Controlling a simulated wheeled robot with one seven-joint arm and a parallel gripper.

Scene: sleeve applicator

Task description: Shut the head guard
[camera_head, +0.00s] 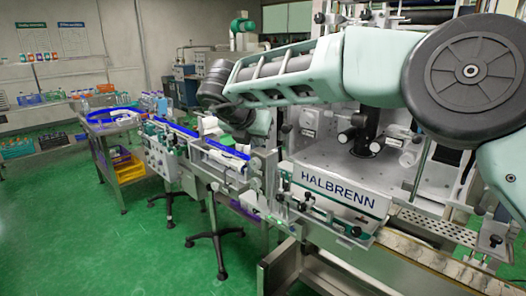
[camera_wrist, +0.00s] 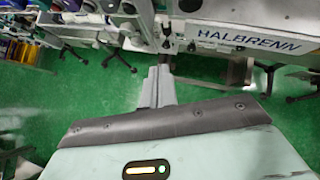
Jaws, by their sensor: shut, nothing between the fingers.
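The sleeve applicator's pale front panel (camera_head: 338,194), lettered HALBRENN, sits below the open working space of the machine head. It also shows at the upper right of the wrist view (camera_wrist: 250,38). I cannot tell for sure which part is the head guard; my arm covers much of the upper machine in the head view. My gripper (camera_wrist: 163,68) shows in the wrist view with its grey fingers together and empty. They point toward the machine's lower front, left of the lettering. Contact with the machine cannot be told. The fingers are not clear in the head view.
A conveyor (camera_head: 225,150) with blue rails runs left from the machine. A metal cart (camera_head: 107,130) with yellow bins stands further left. A perforated metal ledge (camera_head: 435,226) extends right. Black-footed stands rest on the green floor (camera_head: 120,245), which is clear at front left.

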